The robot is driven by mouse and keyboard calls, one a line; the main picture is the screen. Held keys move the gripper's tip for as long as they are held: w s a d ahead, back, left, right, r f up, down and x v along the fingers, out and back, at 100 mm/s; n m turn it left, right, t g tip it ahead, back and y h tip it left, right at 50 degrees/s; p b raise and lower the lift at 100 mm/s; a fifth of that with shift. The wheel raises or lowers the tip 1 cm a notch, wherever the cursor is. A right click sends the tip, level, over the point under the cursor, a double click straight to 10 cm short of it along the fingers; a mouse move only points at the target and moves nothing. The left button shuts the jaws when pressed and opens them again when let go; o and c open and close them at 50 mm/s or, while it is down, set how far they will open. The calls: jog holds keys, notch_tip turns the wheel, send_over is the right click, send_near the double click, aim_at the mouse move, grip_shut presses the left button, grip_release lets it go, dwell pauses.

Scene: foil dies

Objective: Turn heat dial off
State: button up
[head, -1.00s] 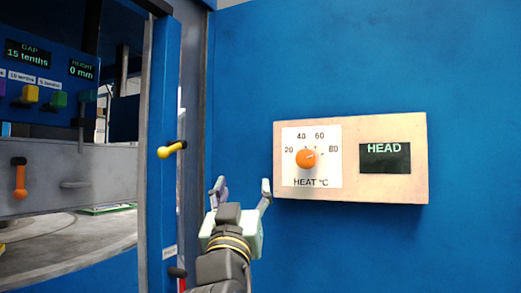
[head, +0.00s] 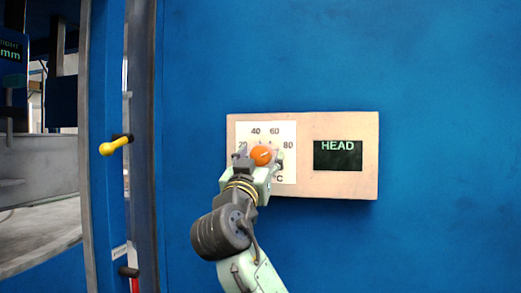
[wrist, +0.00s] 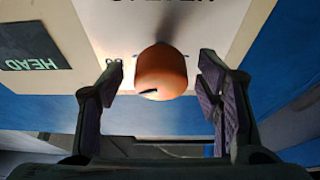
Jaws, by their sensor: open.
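The orange heat dial (head: 262,155) sits on a white scale plate (head: 287,134) with marks such as 40, 60 and 80, on a tan panel on the blue wall. My gripper (head: 260,162) is in front of the dial, covering the plate's lower left, including part of the HEAT label. In the wrist view the dial (wrist: 162,70) lies between my open fingers (wrist: 160,88), with a gap on both sides; it appears untouched. A dark mark shows on the dial's lower edge there. The exact setting is too small to read.
A dark display (head: 338,156) reading HEAD is on the panel right of the dial. A yellow-knobbed lever (head: 112,146) sticks out from the blue frame at the left. A machine opening lies further left. The blue wall around the panel is clear.

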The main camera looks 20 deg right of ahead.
jog(key=shift+w+d+r, duration=0.15)
jog(key=shift+w+d, duration=0.05)
jog(key=shift+w, duration=0.2)
jog(key=c, duration=1.2)
jog(key=shift+o, duration=0.2)
